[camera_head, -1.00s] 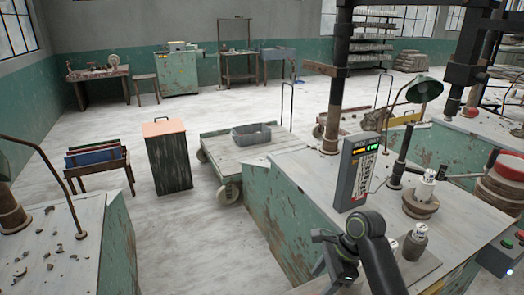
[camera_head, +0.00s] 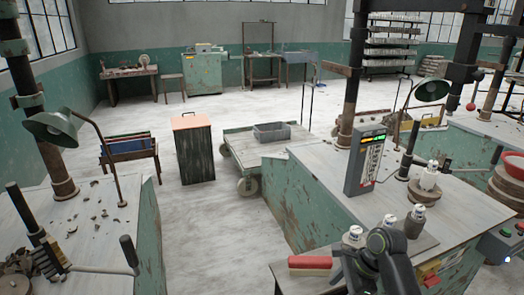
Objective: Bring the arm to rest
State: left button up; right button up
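My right arm (camera_head: 385,262) reaches in from the bottom right, black with a ringed joint, over the front edge of the right workbench (camera_head: 325,165). Its fingers are not clear against the dark arm links. A brush with a red block (camera_head: 310,262) lies or is held just left of the arm; I cannot tell whether it is touched. My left gripper is not in view. Several dark clay trimmings (camera_head: 121,205) lie scattered on the left workbench (camera_head: 60,235).
Several bottles with white tops (camera_head: 414,218) stand beside my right arm. A display post (camera_head: 364,163), a lamp (camera_head: 431,90) and a wheel with a bottle (camera_head: 427,185) stand behind. A cart with a grey bin (camera_head: 271,132) and a cabinet (camera_head: 193,150) stand beyond the open floor between benches.

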jog(key=s+d+f+n+h, duration=0.1)
jog(key=s+d+f+n, duration=0.2)
jog(key=f, duration=0.8)
jog(key=s+d+f+n+h, duration=0.1)
jog(key=s+d+f, duration=0.3)
jog(key=f, duration=0.6)
jog(key=s+d+f+n+h, duration=0.1)
jog(key=s+f+n, duration=0.1)
jog(key=s+f, duration=0.65)
jog(key=s+d+f+n+h, duration=0.1)
jog(key=s+f+n, duration=0.4)
jog(key=s, duration=0.9)
jog(key=s+d+f+n+h, duration=0.1)
jog(key=s+d+f+n, duration=0.1)
jog(key=s+f+n, duration=0.4)
jog(key=s+f, duration=0.5)
jog(key=s, duration=0.3)
jog(key=shift+n+t+h, duration=0.3)
jog(key=shift+t, duration=0.1)
